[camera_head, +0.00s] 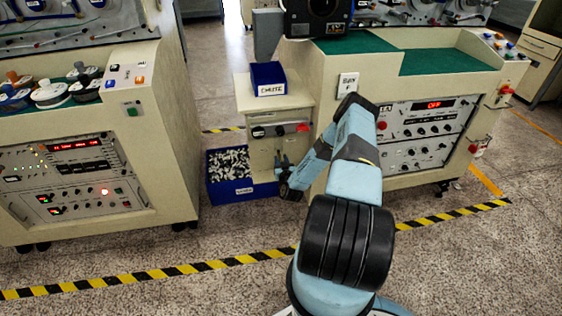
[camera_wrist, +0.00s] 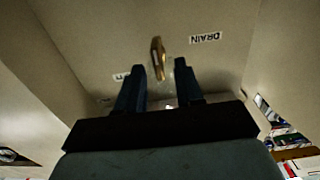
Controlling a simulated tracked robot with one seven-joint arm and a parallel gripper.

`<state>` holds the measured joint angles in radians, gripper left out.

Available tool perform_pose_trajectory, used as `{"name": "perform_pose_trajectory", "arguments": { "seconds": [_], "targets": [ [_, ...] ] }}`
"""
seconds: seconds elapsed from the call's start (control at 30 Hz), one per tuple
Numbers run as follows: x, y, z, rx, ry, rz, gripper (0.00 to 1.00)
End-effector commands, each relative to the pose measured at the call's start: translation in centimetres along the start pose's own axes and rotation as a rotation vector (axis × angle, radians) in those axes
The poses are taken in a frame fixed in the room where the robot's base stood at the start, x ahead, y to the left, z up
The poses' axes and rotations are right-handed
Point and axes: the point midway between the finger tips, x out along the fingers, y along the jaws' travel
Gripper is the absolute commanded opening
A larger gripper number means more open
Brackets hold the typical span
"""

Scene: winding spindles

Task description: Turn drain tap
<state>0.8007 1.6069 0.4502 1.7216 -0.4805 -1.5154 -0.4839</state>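The drain tap (camera_wrist: 157,55) is a narrow brass-coloured lever on a pale panel in the wrist view. An upside-down DRAIN label (camera_wrist: 205,38) is beside it. My gripper (camera_wrist: 160,78) is open and empty, its two dark fingers pointing at the tap. The lever appears just beyond the fingertips and between their lines; whether they touch it I cannot tell. In the head view my gripper (camera_head: 281,164) is low in front of the small cream cabinet (camera_head: 262,150). I cannot make out the tap there.
A blue bin (camera_head: 216,190) full of small pale pieces stands on the floor left of my gripper. A blue box (camera_head: 268,79) sits on the cabinet, above a red handle (camera_head: 303,128). A large machine (camera_head: 425,125) stands right; open floor lies in front.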

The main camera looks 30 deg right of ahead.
Motion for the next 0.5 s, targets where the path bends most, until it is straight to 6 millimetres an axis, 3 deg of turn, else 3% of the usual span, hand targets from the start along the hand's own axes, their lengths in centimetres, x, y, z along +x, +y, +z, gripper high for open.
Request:
{"name": "perform_pose_trajectory", "arguments": {
  "seconds": [0.3,0.5],
  "targets": [
    [0.17,-0.02,0.01,0.000,0.000,0.000,0.35],
    [0.17,-0.02,0.00,0.000,0.000,0.000,0.16]
  ]
}}
